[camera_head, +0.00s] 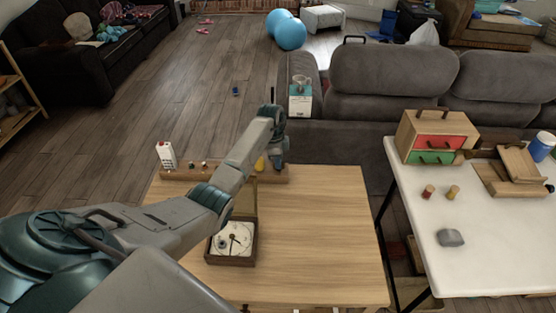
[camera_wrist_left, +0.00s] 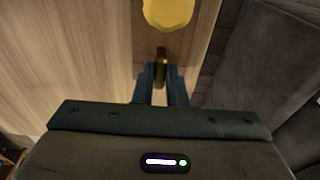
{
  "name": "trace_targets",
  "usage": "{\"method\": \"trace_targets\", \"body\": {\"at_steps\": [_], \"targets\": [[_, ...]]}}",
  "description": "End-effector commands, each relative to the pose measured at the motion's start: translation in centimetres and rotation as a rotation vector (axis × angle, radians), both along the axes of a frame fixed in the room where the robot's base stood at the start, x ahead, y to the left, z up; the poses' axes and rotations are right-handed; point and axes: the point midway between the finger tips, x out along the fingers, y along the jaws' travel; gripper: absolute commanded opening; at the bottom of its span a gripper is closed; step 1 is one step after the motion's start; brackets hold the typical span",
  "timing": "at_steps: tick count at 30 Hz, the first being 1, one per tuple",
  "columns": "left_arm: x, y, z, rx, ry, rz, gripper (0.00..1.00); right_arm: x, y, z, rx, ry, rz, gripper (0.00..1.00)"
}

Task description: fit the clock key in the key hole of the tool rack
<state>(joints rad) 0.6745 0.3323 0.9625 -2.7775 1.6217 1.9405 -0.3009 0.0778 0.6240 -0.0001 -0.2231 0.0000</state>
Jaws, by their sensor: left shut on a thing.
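The tool rack (camera_head: 225,175) is a long wooden bar along the far edge of the wooden table. My left gripper (camera_head: 277,163) is over the right end of the rack, pointing down. In the left wrist view its fingers (camera_wrist_left: 161,88) are shut on a small brass-coloured piece, the clock key (camera_wrist_left: 161,66). The key is hard to make out in the head view. A yellow handle (camera_head: 260,164) stands in the rack just left of the gripper; it also shows in the wrist view (camera_wrist_left: 168,10). The key hole is hidden, so I cannot tell whether the key is in it. My right gripper is out of view.
An open clock box (camera_head: 232,241) with a white dial sits on the table nearer me. A white and red item (camera_head: 167,155) and small metal-topped pieces stand on the rack. A grey sofa (camera_head: 350,140) is behind the table; a white table (camera_head: 480,250) is right.

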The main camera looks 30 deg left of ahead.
Motion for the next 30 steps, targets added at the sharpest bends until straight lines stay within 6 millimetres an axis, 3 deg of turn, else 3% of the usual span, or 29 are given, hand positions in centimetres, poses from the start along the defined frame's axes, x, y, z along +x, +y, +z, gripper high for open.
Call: {"method": "trace_targets", "body": {"at_steps": [11,12,15,26,30], "targets": [[0.0,0.0,-0.7,0.0,0.0,0.0,0.0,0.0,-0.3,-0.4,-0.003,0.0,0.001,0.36],[0.0,0.0,-0.6,-0.001,0.001,0.0,0.2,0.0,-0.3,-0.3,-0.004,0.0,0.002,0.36],[0.0,0.0,-0.6,-0.001,0.001,0.0,0.37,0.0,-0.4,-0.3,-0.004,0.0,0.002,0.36],[0.0,0.0,-0.5,0.0,0.0,0.0,0.37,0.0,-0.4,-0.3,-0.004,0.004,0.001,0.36],[0.0,0.3,1.5,0.003,-0.005,0.001,0.37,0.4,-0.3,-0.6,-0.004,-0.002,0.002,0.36]]}}
